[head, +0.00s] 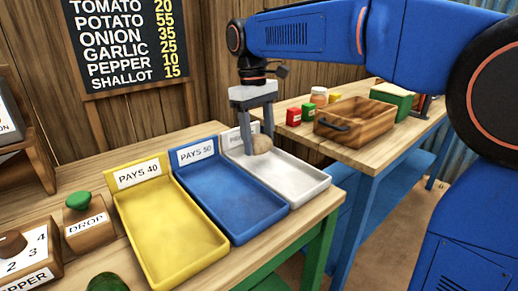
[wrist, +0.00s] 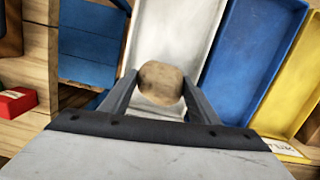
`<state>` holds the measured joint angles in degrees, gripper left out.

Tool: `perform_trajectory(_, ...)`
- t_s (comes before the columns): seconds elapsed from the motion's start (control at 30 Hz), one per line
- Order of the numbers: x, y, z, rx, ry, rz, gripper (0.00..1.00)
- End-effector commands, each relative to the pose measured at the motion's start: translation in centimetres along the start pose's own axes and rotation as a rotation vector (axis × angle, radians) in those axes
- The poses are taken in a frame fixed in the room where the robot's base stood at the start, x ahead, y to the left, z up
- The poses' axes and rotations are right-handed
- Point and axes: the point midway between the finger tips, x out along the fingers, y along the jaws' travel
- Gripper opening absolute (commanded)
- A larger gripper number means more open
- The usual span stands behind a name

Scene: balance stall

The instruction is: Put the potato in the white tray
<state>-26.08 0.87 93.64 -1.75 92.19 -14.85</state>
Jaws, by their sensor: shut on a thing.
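The brown potato (head: 262,144) is between the fingers of my gripper (head: 261,140), over the back part of the white tray (head: 300,183). In the wrist view my gripper (wrist: 160,88) is shut on the potato (wrist: 161,83), with one finger on each side. The white tray (wrist: 180,32) lies beyond the potato there. I cannot tell whether the potato touches the tray floor. The tray's label is partly hidden behind my gripper.
A blue tray (head: 240,205) and a yellow tray (head: 180,240) stand left of the white one. A wooden crate (head: 352,122), a red box (head: 294,117) and a green box (head: 392,101) stand on the table behind. A price board (head: 130,40) hangs on the wall.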

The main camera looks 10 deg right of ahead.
Motion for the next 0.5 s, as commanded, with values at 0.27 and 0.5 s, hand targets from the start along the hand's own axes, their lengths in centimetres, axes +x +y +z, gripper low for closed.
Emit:
perform_trajectory(0.27, 3.0, 0.0, -0.3, 0.0, 0.0, 0.0, 0.3)
perform_trajectory(0.5, 3.0, 0.0, -0.4, 0.0, 0.0, 0.0, 0.3)
